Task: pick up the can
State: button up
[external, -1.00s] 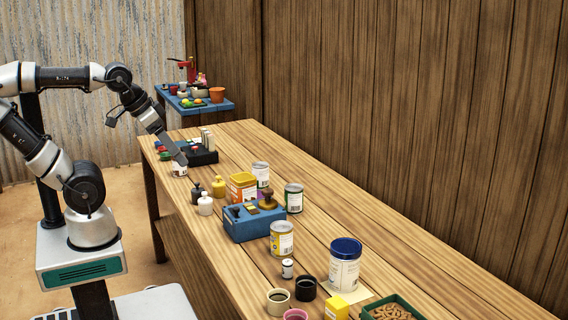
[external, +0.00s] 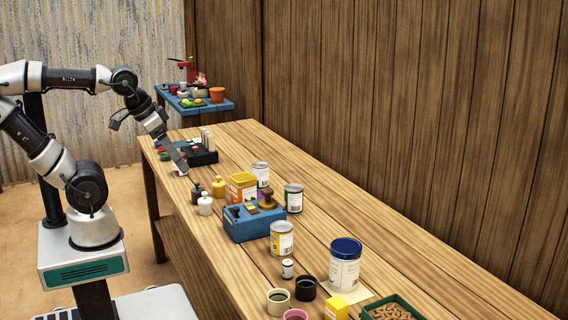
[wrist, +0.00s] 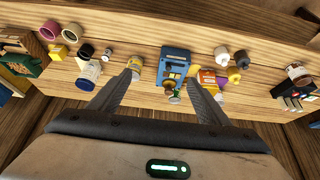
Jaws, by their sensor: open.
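Several cans stand on the wooden table, and I cannot tell which one is meant. A yellow-labelled can (external: 281,239) stands mid-table; it shows near the left fingertip in the wrist view (wrist: 134,63). A green-labelled can (external: 293,199) and a purple-and-white can (external: 261,174) stand behind the blue scale box (external: 247,224). Another small can (wrist: 297,73) stands at the wrist view's right; in the external view my gripper mostly hides that spot. My gripper (external: 181,170) is over the table's far end, pointing down, fingers apart and empty in the wrist view (wrist: 162,82).
A blue-lidded tub (external: 344,267), cups and a green tray (external: 393,309) crowd the near end. Small yellow (external: 218,186), dark and white weights stand left of an orange-yellow box (external: 243,186). The table's right side is mostly clear.

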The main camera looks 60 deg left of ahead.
jog(key=shift+o, duration=0.4)
jog(key=w+a+r+n+p, duration=0.1)
jog(key=w+a+r, duration=0.15)
jog(key=w, duration=0.35)
jog(key=w+a+r+n, duration=0.1)
jog(key=w+a+r, duration=0.15)
jog(key=w, duration=0.45)
jog(key=n+g+y+p, duration=0.2)
jog(key=n, duration=0.2)
send_over(259, 165)
jog(key=s+d, duration=0.3)
jog(key=s, duration=0.1)
notch_tip(259, 165, down, 14)
jog(key=x, duration=1.1)
jog(key=shift+a+f, duration=0.25)
jog(key=shift+f, duration=0.1)
jog(key=shift+s+x, duration=0.1)
jog(key=shift+x, duration=1.45)
jog(key=shift+s+x, duration=0.15)
jog(key=shift+x, duration=1.4)
jog(key=shift+a, duration=0.1)
